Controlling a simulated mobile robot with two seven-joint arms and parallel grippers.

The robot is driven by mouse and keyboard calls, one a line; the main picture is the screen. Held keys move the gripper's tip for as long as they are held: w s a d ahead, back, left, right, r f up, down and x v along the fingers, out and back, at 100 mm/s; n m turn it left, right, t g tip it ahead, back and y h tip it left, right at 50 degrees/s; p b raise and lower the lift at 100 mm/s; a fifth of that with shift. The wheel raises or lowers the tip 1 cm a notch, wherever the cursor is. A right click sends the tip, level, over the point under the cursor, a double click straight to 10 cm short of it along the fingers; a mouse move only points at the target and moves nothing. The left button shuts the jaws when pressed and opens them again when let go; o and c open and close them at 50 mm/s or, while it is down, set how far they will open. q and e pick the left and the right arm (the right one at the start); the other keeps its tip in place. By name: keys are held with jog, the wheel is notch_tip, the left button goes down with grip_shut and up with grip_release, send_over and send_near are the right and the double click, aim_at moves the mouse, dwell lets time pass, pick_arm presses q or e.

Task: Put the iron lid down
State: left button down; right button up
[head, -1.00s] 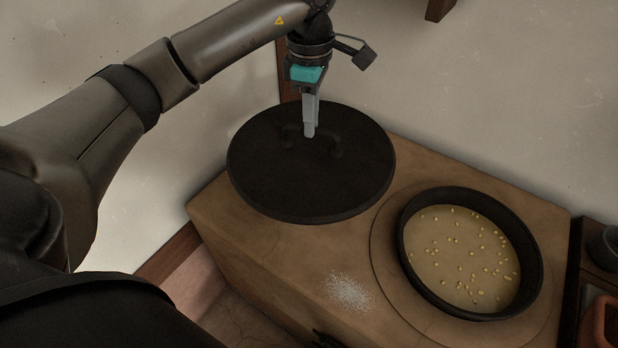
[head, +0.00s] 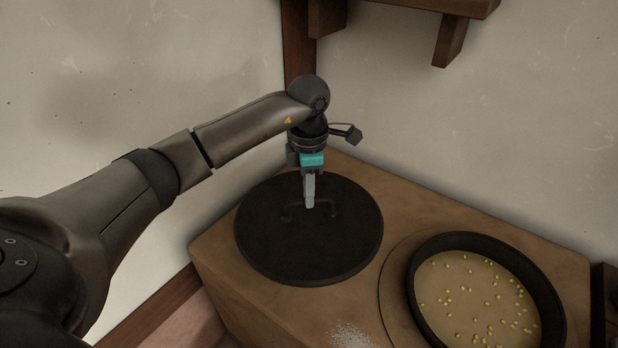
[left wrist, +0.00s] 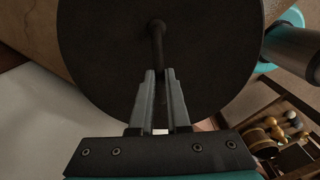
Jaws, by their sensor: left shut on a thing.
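The iron lid (head: 305,250) is a large round black disc with a bar handle on top. In the head view it is over the left part of the brown block (head: 235,290), close to its surface; whether it touches I cannot tell. My left gripper (head: 309,205) points down and is shut on the lid's handle. In the left wrist view the lid (left wrist: 210,60) fills the upper middle, and the fingers (left wrist: 160,100) meet its handle (left wrist: 157,40). My right gripper is not in view.
A black pan (head: 562,305) with yellow kernels on a tan bed sits right of the lid on the block. A pale powder patch (head: 350,338) lies in front. Walls stand behind and left. A wooden shelf (head: 440,8) hangs at the upper right.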

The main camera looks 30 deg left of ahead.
aim_at(310, 215)
pick_arm(q)
notch_tip(310, 215, down, 5)
jog(key=shift+w+b, duration=0.1)
jog(key=shift+b, duration=0.55)
jog(key=shift+f+b, duration=0.6)
jog(key=shift+f, duration=1.4)
jog(key=shift+w+f, duration=0.1)
jog(key=shift+f, duration=0.5)
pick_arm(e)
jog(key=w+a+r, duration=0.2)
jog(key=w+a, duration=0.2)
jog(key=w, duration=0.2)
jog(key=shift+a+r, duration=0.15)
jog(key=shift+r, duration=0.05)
pick_arm(q)
jog(key=c, duration=1.4)
grip_release()
jog(key=shift+f, duration=0.2)
jog(key=o, duration=0.5)
jog(key=shift+s, duration=0.2)
jog(key=shift+r, duration=0.1)
